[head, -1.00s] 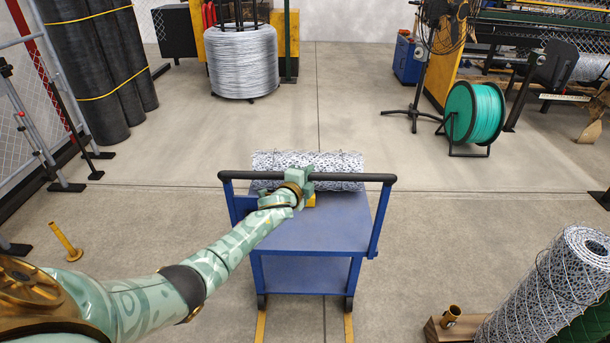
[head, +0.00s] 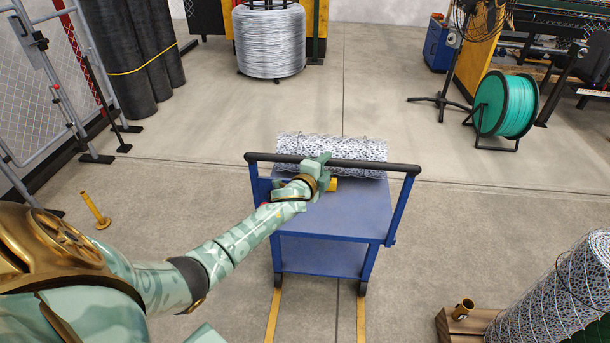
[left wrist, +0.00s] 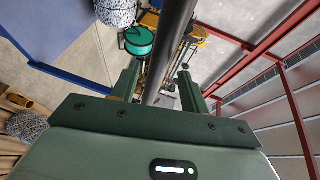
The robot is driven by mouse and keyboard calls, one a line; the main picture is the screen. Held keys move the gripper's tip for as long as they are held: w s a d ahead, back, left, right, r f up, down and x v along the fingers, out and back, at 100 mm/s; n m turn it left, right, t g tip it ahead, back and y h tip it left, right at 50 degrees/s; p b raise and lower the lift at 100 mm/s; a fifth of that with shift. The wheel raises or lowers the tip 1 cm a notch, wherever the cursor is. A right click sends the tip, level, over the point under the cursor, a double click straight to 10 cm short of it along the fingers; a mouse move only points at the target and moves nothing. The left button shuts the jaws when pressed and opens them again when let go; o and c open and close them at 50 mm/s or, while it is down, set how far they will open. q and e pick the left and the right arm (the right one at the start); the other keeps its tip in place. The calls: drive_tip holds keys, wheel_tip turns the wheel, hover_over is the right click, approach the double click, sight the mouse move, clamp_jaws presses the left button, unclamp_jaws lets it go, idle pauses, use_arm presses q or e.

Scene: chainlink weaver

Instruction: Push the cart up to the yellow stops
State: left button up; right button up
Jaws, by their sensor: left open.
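The blue cart (head: 330,215) stands ahead of me with its black handle bar (head: 380,165) toward me. A wire mesh roll (head: 305,146) lies across its far end, with a small yellow piece (head: 333,184) beside it. My left gripper (head: 318,167) is at the handle bar, left of its right end. In the left wrist view the bar (left wrist: 168,60) runs between the two spread fingers (left wrist: 155,82), which are open around it. I cannot make out the yellow stops for sure. My right gripper is out of view.
Yellow floor strips (head: 273,315) run under the cart. A mesh roll (head: 565,290) is at lower right, a green spool (head: 505,105) at right, a wire coil (head: 268,40) ahead.

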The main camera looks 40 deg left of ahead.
use_arm(q)
drive_tip(key=p+v, duration=0.2)
drive_tip(key=v, duration=1)
drive_tip(key=shift+a, duration=0.2)
drive_tip(key=shift+r, duration=0.1)
drive_tip(key=shift+w, duration=0.1)
